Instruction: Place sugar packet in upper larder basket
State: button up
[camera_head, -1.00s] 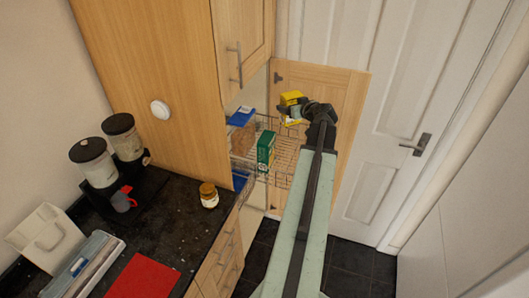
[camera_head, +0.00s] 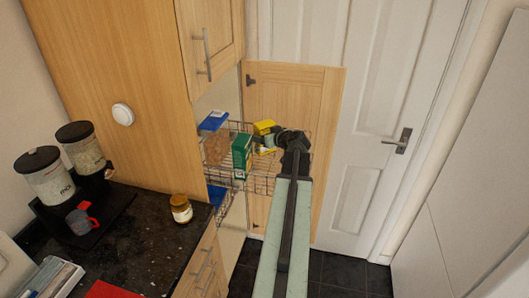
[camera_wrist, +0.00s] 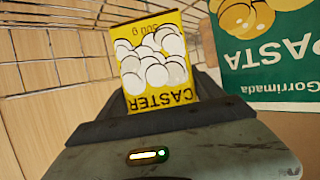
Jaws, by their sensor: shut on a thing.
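The sugar packet is a yellow box marked CASTER (camera_wrist: 155,65), held upside down to the wrist camera between my jaws. In the head view the yellow packet (camera_head: 264,127) shows at the tip of my gripper (camera_head: 268,142), beside the green box. My gripper is shut on the packet. The upper larder basket (camera_head: 262,170) is a wire basket pulled out from the tall cupboard. The packet appears at or within the basket's rim height; whether it touches the basket floor I cannot tell. Basket wires (camera_wrist: 60,20) show behind the packet in the wrist view.
A green pasta box (camera_head: 241,152) stands in the basket just left of my gripper; it fills the wrist view's right side (camera_wrist: 270,75). A blue-topped packet (camera_head: 214,122) stands further left. The open larder door (camera_head: 325,110) is behind. A jar (camera_head: 181,209) stands on the worktop.

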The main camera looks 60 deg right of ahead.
notch_tip(320, 180, down, 5)
jog(key=b, duration=0.4)
jog(key=shift+r+b, duration=0.15)
jog(key=shift+b, duration=0.25)
jog(key=shift+r, duration=0.25)
jog(key=shift+f, duration=0.15)
jog(key=o, duration=1.7)
jog(key=shift+o, duration=0.2)
